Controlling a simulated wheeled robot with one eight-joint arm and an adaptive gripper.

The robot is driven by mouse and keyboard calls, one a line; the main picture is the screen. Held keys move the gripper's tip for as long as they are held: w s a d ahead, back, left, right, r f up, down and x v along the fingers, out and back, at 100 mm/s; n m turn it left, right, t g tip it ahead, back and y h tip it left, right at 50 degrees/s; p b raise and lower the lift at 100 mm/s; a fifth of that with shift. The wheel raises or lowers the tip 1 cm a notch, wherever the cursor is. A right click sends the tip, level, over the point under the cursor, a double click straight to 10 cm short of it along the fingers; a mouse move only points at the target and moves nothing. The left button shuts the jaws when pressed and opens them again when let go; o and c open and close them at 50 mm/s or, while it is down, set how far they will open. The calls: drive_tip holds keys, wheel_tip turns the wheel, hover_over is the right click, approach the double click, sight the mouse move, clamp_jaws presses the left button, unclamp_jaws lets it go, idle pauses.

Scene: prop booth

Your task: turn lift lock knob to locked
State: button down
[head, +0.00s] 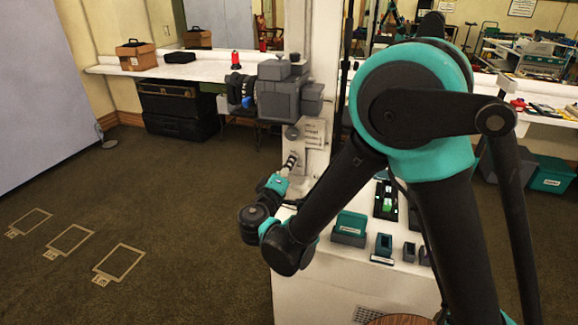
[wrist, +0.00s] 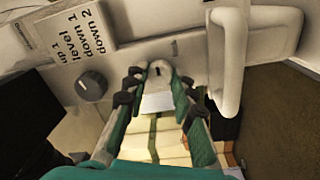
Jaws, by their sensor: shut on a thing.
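The pale lift lock knob (wrist: 160,72) is on the off-white panel in the wrist view, between the tips of my gripper (wrist: 159,84). My fingers are shut on its sides. A short dark mark shows on the panel just above and right of it. In the head view my gripper (head: 290,164) reaches the white column from the left, below the camera. The lock knob is too small and covered to tell there. Which setting the knob points to I cannot tell.
A grey round knob (wrist: 91,87) is left of my fingers, under a printed label (wrist: 78,38). A thick white handle (wrist: 232,60) stands out at right. In the head view a grey camera (head: 278,98) is on the column, above a white table (head: 350,272) with small holders.

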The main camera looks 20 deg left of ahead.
drive_tip(key=shift+m, duration=0.4)
drive_tip(key=c, duration=1.3)
unclamp_jaws()
drive_tip(key=shift+o, duration=0.2)
drive_tip(key=shift+s, duration=0.1)
drive_tip(key=s+d, duration=0.1)
drive_tip(key=s, duration=1)
drive_tip(key=shift+s+d+f, duration=0.15)
drive_tip(key=shift+s+f, duration=0.1)
drive_tip(key=shift+s, duration=0.15)
